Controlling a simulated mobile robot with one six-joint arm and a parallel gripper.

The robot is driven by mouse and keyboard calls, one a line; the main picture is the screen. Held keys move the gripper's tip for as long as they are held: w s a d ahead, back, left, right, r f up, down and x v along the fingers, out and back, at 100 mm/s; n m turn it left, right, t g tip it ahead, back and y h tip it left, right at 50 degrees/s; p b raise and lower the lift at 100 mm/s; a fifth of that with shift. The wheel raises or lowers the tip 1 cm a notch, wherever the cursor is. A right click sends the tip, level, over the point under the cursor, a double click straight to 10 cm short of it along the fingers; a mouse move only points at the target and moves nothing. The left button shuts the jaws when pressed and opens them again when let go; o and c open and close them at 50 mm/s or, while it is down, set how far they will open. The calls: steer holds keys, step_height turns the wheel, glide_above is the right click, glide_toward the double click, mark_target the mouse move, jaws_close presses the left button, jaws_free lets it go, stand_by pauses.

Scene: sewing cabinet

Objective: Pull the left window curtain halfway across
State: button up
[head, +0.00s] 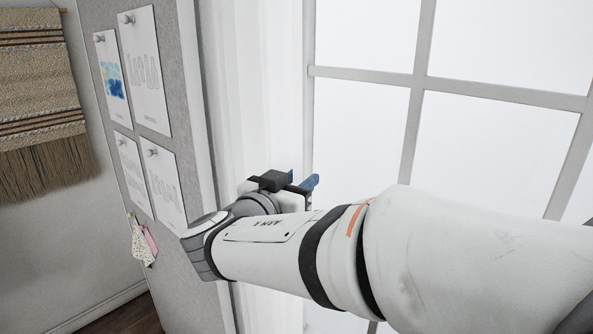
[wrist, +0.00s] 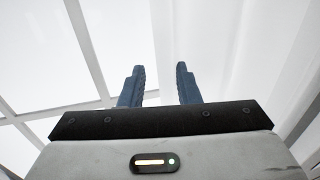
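The white left window curtain (head: 250,100) hangs in soft vertical folds at the left side of the window (head: 412,125). In the wrist view, the curtain (wrist: 230,55) fills the right part and the window bars (wrist: 92,55) lie to the left. My gripper (head: 304,179) is at the curtain's window-side edge, partly hidden by its own wrist in the head view. In the wrist view, its two blue fingers (wrist: 159,68) stand apart with a clear gap. The curtain's edge runs up near that gap; I cannot tell whether any cloth is between the fingers.
A grey pinboard (head: 188,110) with several pinned sheets stands left of the curtain. A woven wall hanging (head: 40,90) is on the far left wall. Small fabric swatches (head: 142,242) hang low on the board. The window area right of my gripper is clear.

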steer(key=shift+w+d, duration=0.35)
steer(key=shift+w, duration=0.3)
jaws_close()
